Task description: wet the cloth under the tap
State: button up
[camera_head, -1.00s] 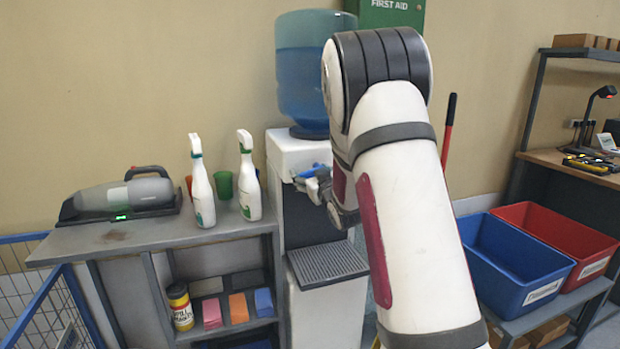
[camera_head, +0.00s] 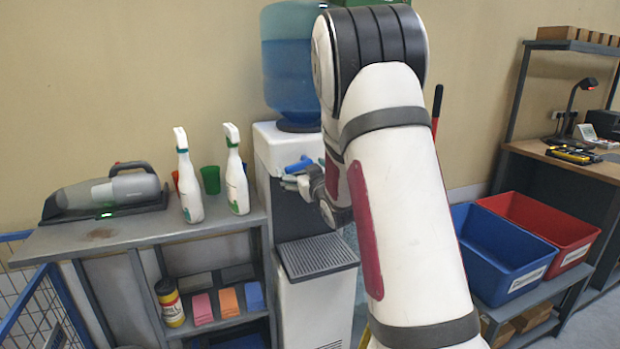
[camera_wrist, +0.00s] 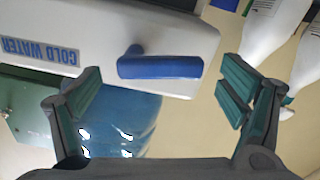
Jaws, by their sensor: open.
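The tap is a blue lever (camera_wrist: 160,67) on the white cooler front (camera_wrist: 196,40) by the "COLD WATER" label. It also shows in the head view (camera_head: 299,164). My gripper (camera_wrist: 165,95) is open, its two green-padded fingers apart on either side of the lever in the wrist view. No contact with the lever is visible. In the head view my gripper (camera_head: 297,184) is at the cooler, partly hidden by my arm. Folded cloth-like pieces, pink (camera_head: 202,309), orange (camera_head: 229,304) and blue (camera_head: 254,297), lie on the lower shelf. I see no cloth in my gripper.
The cooler's grey drip tray (camera_head: 316,257) looks bare. Two white spray bottles (camera_head: 236,178) stand on the grey bench (camera_head: 105,238) left of the cooler, with a handheld vacuum (camera_head: 110,192). A blue bin (camera_head: 500,255) and a red bin (camera_head: 545,228) stand right.

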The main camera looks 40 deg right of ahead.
jog(key=v, duration=0.9)
jog(key=shift+s, duration=0.15)
jog(key=s+a+m+g+y, duration=0.1)
jog(key=s+a+g+y, duration=0.2)
jog(key=s+a+g, duration=0.85)
jog(key=s+a+g+y, duration=0.1)
jog(key=s+a, duration=0.4)
jog(key=s, duration=0.3)
jog(key=s+a+f+n+g, duration=0.15)
jog(key=s+a, duration=0.25)
jog(key=s, duration=0.4)
jog(key=s+a+g+y, duration=0.1)
jog(key=s+a, duration=0.4)
jog(key=s, duration=0.3)
notch_tip(320, 180, up, 14)
jog(key=s+t+p, duration=0.1)
jog(key=p, duration=1.1)
jog(key=shift+s+t, duration=0.35)
jog(key=shift+t, duration=0.05)
